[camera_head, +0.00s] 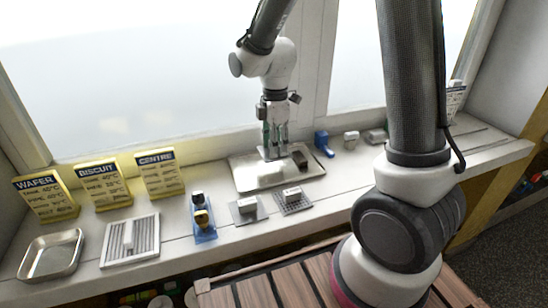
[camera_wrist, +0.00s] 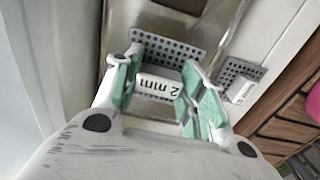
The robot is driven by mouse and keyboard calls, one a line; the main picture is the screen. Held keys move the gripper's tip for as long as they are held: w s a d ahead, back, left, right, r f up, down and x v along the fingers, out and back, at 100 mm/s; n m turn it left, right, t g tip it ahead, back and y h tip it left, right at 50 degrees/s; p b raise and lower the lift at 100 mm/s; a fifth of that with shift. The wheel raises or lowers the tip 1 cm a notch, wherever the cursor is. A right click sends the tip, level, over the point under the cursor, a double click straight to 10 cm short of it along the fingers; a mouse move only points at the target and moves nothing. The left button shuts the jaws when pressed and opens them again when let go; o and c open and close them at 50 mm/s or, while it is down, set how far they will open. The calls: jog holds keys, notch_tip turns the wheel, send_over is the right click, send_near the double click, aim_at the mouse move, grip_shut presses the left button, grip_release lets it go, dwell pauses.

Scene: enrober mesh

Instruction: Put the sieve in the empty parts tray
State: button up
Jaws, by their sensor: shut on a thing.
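My gripper (camera_head: 273,150) is shut on the white handle block (camera_wrist: 158,87), marked "2 mm", of a sieve with a grey perforated plate (camera_wrist: 172,50). It is over the middle metal tray (camera_head: 246,183) near the window; the tray's edge also shows in the wrist view. Whether the sieve touches the tray floor I cannot tell; in the head view the gripper mostly hides it. A dark block (camera_head: 300,160) is in that tray's right part. Another shallow metal tray (camera_head: 51,256) at the far left is empty.
A second perforated plate with a light block (camera_head: 292,199) and a plain plate with a block (camera_head: 247,207) lie in front of the middle tray. A slatted rack (camera_head: 131,240), a blue holder (camera_head: 202,220) and yellow signs (camera_head: 103,184) stand left. Small blue and grey items (camera_head: 350,139) are right.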

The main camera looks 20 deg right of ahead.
aim_at(275, 166)
jog(key=shift+f, duration=2.35)
jog(key=shift+f, duration=0.15)
jog(key=o, duration=1)
jog(key=shift+o, duration=0.2)
